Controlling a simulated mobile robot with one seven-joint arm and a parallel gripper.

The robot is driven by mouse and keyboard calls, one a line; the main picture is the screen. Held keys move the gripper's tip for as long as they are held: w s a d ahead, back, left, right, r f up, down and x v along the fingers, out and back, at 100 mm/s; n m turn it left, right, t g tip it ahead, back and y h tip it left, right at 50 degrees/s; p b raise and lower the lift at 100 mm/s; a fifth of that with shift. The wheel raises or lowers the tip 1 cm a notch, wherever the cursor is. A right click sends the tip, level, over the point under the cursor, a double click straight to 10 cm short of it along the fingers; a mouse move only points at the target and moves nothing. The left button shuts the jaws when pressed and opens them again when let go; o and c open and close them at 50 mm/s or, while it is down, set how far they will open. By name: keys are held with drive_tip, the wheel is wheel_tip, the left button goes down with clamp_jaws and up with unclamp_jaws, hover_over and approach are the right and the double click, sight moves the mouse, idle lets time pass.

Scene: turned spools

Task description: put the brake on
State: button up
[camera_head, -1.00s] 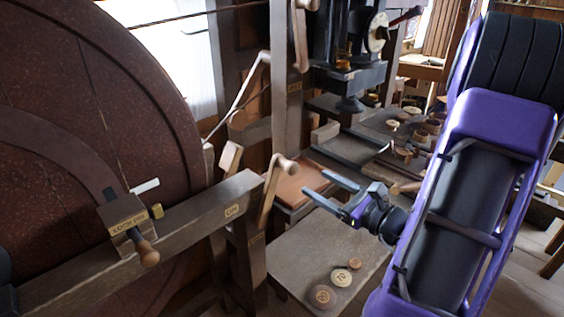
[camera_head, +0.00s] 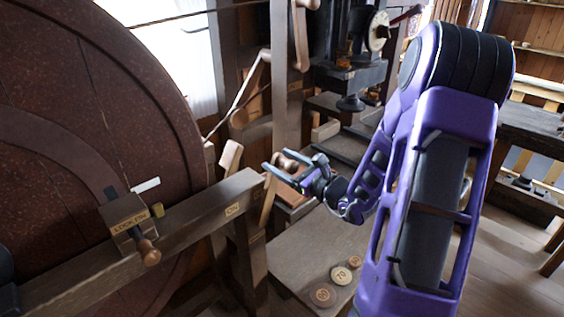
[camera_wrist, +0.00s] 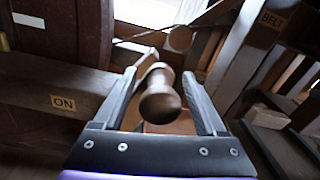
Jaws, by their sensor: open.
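A wooden lever (camera_head: 268,200) with a turned knob stands just past the right end of a heavy beam, a little tilted. Its round knob (camera_wrist: 160,100) shows large in the wrist view, between the two fingers. My gripper (camera_head: 278,164) is open around the knob in the head view, partly hiding it. In the wrist view my gripper (camera_wrist: 168,66) has dark fingers on both sides of the knob, with gaps visible. The beam (camera_head: 190,220) carries an ON plate (camera_head: 232,209), left of the lever. No brake label is readable.
A large dark red wheel (camera_head: 90,90) fills the left. A LOCK ON block (camera_head: 127,222) with a wooden handle sits on the beam. A BELT label (camera_wrist: 272,19) marks a post behind. A low bench (camera_head: 310,250) below holds several round wooden weights.

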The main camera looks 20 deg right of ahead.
clamp_jaws()
drive_tip(key=shift+d, duration=0.1)
idle(1.2)
